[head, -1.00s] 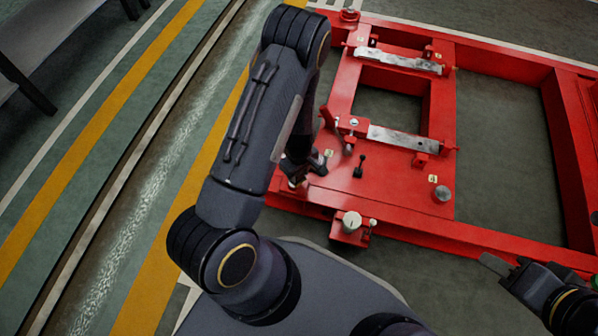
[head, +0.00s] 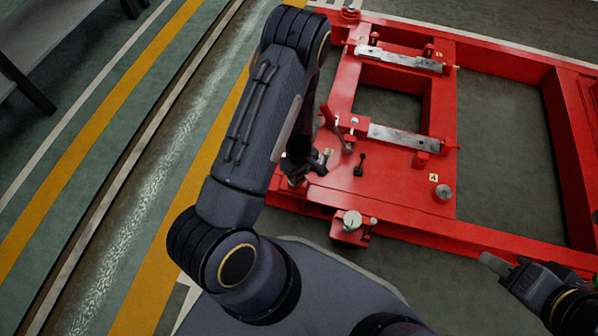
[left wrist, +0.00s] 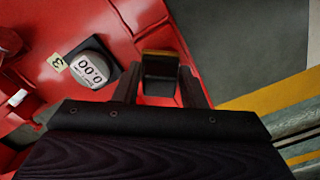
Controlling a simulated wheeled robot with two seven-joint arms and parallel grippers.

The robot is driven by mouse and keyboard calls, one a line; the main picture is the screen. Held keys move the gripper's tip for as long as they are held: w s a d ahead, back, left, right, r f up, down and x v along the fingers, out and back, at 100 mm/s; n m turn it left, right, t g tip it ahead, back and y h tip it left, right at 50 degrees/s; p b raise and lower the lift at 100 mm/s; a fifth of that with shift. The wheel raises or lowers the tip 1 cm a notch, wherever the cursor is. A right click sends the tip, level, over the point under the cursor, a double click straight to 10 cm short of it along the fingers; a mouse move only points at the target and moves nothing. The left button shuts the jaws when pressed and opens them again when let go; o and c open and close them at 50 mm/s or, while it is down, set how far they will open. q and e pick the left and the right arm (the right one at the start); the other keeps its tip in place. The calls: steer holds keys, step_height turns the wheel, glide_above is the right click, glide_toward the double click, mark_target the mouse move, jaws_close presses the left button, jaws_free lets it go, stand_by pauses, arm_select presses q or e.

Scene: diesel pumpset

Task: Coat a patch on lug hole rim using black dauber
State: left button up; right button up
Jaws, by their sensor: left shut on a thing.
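My left gripper (left wrist: 160,88) is shut on a dark block-like thing with a brownish-gold band (left wrist: 160,66), low over the red frame. I cannot tell whether this is the dauber's grip. In the head view my left gripper (head: 298,172) is mostly hidden by its own arm. No lug hole rim can be made out clearly. My right gripper (head: 497,264) is at the lower right, away from the plate, its jaw opening unclear.
The red frame (head: 480,238) has metal crossbars (head: 404,138), a red lever (head: 329,116), a grey knob (head: 443,193) and a front bracket with a pale cap (head: 352,220).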

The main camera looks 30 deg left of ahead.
arm_select(q)
steer(key=shift+f+b, duration=0.35)
steer(key=shift+f, duration=0.2)
steer(key=shift+s+a+r, duration=0.1)
steer(key=shift+a, duration=0.4)
steer(key=shift+s+a, duration=0.15)
steer(key=shift+a, duration=0.4)
steer(key=shift+s+a, duration=0.15)
steer(key=shift+a, duration=0.35)
steer(key=shift+w+d, duration=0.15)
steer(key=shift+d, duration=0.4)
steer(key=shift+w+d, duration=0.25)
steer(key=shift+d, duration=0.8)
steer(key=shift+s, duration=0.2)
